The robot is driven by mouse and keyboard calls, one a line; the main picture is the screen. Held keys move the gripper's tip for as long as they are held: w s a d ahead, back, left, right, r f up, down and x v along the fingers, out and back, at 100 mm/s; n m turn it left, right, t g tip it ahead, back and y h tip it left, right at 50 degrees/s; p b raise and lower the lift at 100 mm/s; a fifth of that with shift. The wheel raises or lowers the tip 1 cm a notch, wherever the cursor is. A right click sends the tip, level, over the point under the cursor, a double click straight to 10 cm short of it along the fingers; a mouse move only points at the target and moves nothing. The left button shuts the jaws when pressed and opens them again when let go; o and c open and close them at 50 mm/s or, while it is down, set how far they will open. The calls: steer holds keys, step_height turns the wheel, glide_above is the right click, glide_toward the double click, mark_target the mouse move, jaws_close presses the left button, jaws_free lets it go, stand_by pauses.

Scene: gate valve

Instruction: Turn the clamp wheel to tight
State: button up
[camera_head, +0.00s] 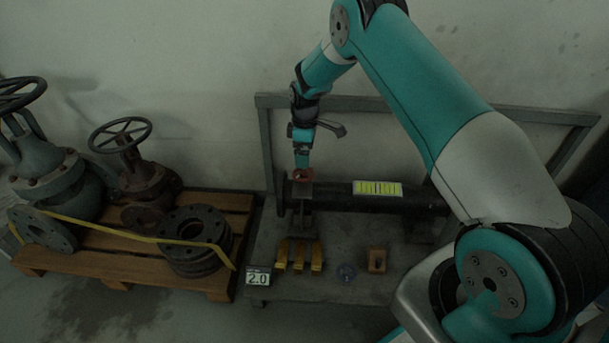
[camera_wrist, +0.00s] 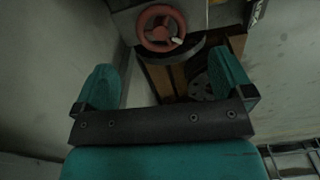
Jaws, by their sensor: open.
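The red clamp wheel (camera_wrist: 161,28) shows near the top of the wrist view, with a small pale mark on its lower right rim. In the head view the wheel (camera_head: 303,174) is a small red shape at the left end of a dark pipe (camera_head: 345,196). My gripper (camera_head: 302,160) points down just above it. In the wrist view my gripper (camera_wrist: 163,75) has its two teal fingers wide apart with nothing between them. The wheel lies beyond the fingertips, towards the top of the picture. I cannot tell the exact gap between them.
A grey bench (camera_head: 330,288) carries yellow blocks (camera_head: 300,255), a small round blue part (camera_head: 346,272), an orange-brown block (camera_head: 377,260) and a "2.0" sign (camera_head: 257,278). A grey frame rail (camera_head: 400,107) stands behind. A wooden pallet (camera_head: 205,283) with valves (camera_head: 135,170) is at left.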

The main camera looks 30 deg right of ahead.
mark_target(305, 172)
step_height(305, 172, down, 8)
steer(key=shift+r+b, duration=0.25)
steer(key=shift+b, duration=0.8)
steer(key=c, duration=0.9)
